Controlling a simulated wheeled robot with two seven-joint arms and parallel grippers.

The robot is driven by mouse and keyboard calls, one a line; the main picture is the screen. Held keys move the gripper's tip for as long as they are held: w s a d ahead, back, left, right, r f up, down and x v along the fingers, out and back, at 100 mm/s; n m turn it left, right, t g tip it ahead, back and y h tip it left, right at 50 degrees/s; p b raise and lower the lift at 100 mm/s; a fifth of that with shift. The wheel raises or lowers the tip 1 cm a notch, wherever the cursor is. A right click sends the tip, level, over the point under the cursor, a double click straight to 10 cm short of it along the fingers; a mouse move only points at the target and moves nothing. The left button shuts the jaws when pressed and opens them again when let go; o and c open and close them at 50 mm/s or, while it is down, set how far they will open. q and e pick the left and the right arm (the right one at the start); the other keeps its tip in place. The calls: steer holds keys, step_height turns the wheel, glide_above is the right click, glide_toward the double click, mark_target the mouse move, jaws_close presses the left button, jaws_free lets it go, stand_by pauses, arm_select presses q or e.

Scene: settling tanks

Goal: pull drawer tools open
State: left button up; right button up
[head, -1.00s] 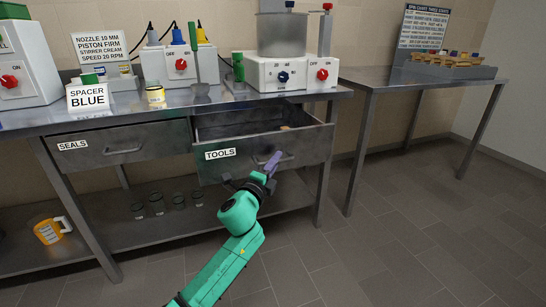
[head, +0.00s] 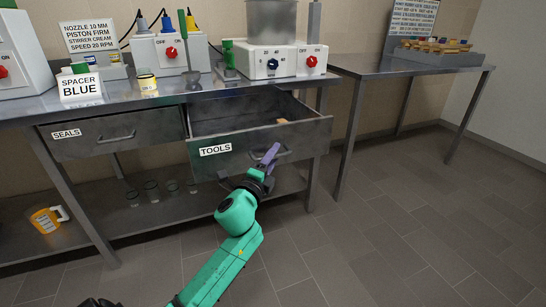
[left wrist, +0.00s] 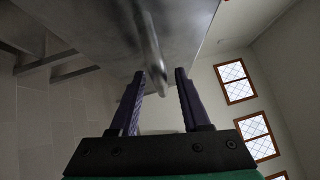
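The tools drawer (head: 238,160) is the right drawer under the steel bench, marked with a TOOLS label (head: 215,150). It stands well out from the bench, its inside showing. My left gripper (head: 272,153) is at the drawer front, by its handle (head: 287,154), partly hiding it. In the left wrist view the handle bar (left wrist: 150,45) runs between the two purple fingers of my left gripper (left wrist: 160,72), with gaps showing on both sides; the gripper looks open around it. My right gripper is not in view.
The seals drawer (head: 115,135) beside it is closed. The bench top (head: 120,101) carries machines, signs and a green-handled tool. A lower shelf (head: 120,215) holds jars and an orange jug (head: 46,219). A second table (head: 420,70) stands right. Floor in front is clear.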

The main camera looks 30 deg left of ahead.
arm_select(q)
steer(key=v, duration=1.4)
steer(key=shift+s+b, duration=0.3)
steer(key=shift+b, duration=0.1)
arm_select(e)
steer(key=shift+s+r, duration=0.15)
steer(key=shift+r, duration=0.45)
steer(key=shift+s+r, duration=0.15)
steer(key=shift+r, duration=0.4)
arm_select(q)
steer(key=shift+r, duration=0.1)
